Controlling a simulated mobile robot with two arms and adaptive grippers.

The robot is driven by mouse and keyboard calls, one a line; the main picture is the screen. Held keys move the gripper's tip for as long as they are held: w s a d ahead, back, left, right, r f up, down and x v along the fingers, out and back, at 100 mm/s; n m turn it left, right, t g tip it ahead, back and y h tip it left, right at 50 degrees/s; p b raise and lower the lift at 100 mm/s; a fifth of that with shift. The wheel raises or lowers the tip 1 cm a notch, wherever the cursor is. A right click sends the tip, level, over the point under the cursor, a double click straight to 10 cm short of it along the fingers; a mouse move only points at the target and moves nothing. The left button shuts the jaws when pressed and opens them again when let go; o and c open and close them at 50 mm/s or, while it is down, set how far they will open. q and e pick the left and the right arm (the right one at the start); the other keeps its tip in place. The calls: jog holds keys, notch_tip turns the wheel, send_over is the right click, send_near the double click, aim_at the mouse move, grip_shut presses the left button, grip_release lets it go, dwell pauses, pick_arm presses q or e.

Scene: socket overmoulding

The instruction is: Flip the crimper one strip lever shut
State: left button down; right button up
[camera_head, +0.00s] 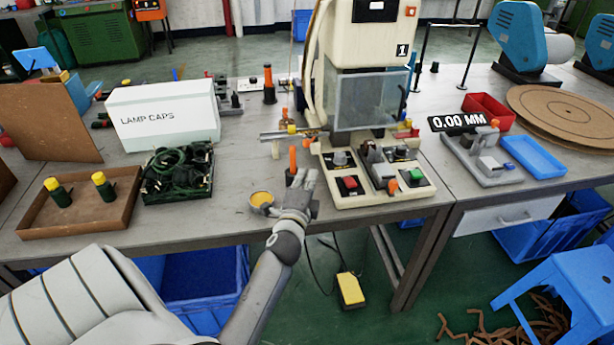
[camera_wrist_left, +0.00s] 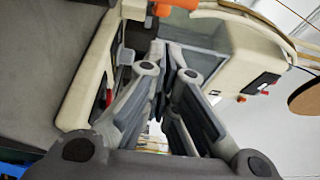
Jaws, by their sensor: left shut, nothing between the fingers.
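Crimper one (camera_head: 375,60) is the cream machine marked "1", with a clear guard over its front. An upright orange-handled lever (camera_head: 292,158) stands at its left side, just behind my left gripper; I take it for the strip lever. My left gripper (camera_head: 304,176) is shut and empty at the machine's front left corner. I cannot tell whether it touches the lever. In the left wrist view the closed fingers (camera_wrist_left: 170,48) point at the cream machine body (camera_wrist_left: 92,70), and an orange part (camera_wrist_left: 176,4) shows at the top edge. My right gripper is not in view.
A small yellow-filled cup (camera_head: 261,199) sits left of my gripper. A red button (camera_head: 350,182) and green button (camera_head: 416,174) are on the machine's base. A black crate of cables (camera_head: 150,195) and wooden tray (camera_head: 40,222) stand left. A yellow pedal (camera_head: 350,290) lies below.

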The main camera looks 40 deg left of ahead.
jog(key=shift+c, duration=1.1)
pick_arm(q)
jog(key=s+f+n+g, duration=0.1)
jog(key=s+d+f+n+g, duration=0.1)
jog(key=s+n, duration=0.1)
jog(key=s+d+f+n+g, duration=0.1)
jog(key=s+f, duration=0.1)
jog(key=shift+s+d+n+h, duration=0.1)
jog(key=shift+d+n+h, duration=0.1)
jog(key=shift+n+h, duration=0.15)
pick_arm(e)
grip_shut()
pick_arm(q)
jog(key=s+d+f+n+g+h, duration=0.65)
jog(key=s+d+f+g, duration=0.25)
jog(key=s+d+f, duration=1.05)
jog(key=s+f+g+h, duration=0.1)
jog(key=s+f, duration=0.3)
jog(key=f, duration=0.5)
jog(key=s+f+g, duration=0.1)
jog(key=s+f, duration=0.3)
jog(key=f, duration=0.6)
jog(key=s+a+f+m+g, duration=0.1)
jog(key=s+a+f, duration=0.2)
jog(key=s+f, duration=0.9)
jog(key=s, duration=0.2)
jog(key=shift+s+a, duration=0.25)
jog(key=shift+s, duration=0.05)
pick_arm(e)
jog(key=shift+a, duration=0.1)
